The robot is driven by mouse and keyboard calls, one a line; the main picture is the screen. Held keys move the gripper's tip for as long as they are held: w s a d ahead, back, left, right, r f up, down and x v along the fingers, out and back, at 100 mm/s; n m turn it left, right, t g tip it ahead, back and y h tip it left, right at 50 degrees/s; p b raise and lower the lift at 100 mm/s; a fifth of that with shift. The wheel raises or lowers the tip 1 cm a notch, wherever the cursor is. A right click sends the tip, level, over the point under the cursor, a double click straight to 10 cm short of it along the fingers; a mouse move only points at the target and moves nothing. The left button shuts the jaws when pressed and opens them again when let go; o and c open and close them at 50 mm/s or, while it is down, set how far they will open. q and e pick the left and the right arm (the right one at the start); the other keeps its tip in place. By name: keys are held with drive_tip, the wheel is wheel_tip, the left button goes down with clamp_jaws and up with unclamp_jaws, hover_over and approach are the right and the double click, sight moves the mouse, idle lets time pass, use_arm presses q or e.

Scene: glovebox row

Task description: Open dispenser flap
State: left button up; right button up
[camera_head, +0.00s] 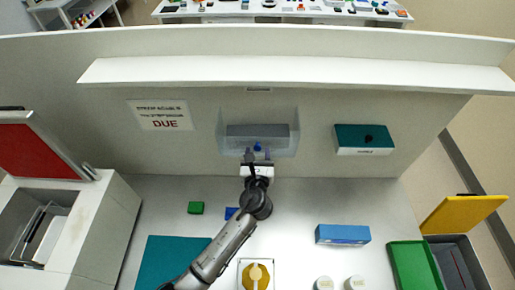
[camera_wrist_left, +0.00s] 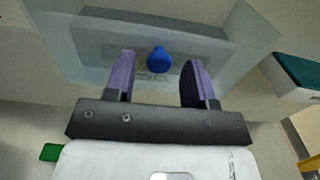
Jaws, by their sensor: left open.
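A clear-walled dispenser (camera_head: 228,146) with a grey block inside is on the back wall. It also shows in the left wrist view (camera_wrist_left: 234,68). A small blue knob (camera_head: 257,147) is at its front, likely on the flap; the flap's edges are hard to make out. The knob appears round and blue in the left wrist view (camera_wrist_left: 159,61). My left gripper (camera_head: 258,155) is open in front of the dispenser. Its two purple fingers (camera_wrist_left: 160,80) are on either side of the knob in the picture, with visible gaps; I cannot tell the depth between them. My right gripper is not in view.
A teal-topped box (camera_head: 363,138) is on the wall to the right. On the counter are a green block (camera_head: 196,208), a blue box (camera_head: 343,235), a teal mat (camera_head: 168,256) and a green tray (camera_head: 397,260). A white ledge (camera_head: 290,73) runs above the dispenser.

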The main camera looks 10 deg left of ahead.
use_arm(q)
drive_tip(key=shift+w+a, duration=0.1)
drive_tip(key=shift+w, duration=0.9)
clamp_jaws()
